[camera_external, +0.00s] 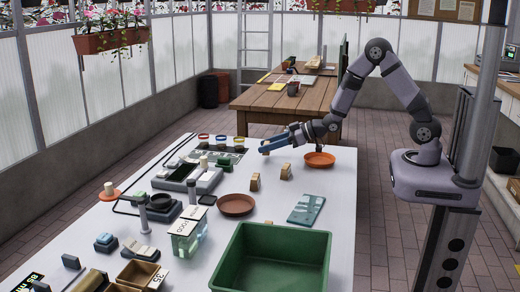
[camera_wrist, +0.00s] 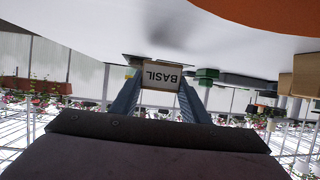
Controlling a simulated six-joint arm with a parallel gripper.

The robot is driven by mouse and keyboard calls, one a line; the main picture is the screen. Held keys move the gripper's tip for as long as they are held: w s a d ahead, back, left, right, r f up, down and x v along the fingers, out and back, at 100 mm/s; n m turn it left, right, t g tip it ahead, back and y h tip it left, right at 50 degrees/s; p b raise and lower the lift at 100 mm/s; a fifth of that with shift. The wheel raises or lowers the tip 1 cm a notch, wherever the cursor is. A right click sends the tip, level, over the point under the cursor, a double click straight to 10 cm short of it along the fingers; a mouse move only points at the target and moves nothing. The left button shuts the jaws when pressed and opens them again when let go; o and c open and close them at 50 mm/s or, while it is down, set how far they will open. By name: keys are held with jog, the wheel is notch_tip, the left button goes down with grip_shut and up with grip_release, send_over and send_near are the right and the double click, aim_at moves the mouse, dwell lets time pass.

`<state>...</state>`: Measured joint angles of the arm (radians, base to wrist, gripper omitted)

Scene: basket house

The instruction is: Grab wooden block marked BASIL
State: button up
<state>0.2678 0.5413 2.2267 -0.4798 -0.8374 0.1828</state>
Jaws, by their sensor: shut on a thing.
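A wooden block marked BASIL (camera_wrist: 160,75) sits between the two blue fingers of my gripper (camera_wrist: 158,92) in the wrist view, its label upside down. The fingers are shut on its sides. In the external view my gripper (camera_external: 267,148) is low over the far part of the white table, left of an orange saucer. The block is too small or hidden to make out there.
The orange saucer (camera_external: 319,160) is close to my gripper. Two wooden blocks, one (camera_external: 255,182) and another (camera_external: 286,171), stand nearer the camera. A brown saucer (camera_external: 236,205), blue packet (camera_external: 306,209) and green crate (camera_external: 318,239) lie further forward on the white table (camera_external: 341,200).

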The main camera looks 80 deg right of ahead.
notch_tip(320, 180, up, 8)
jog(key=shift+r+p, duration=0.1)
jog(key=shift+p, duration=0.25)
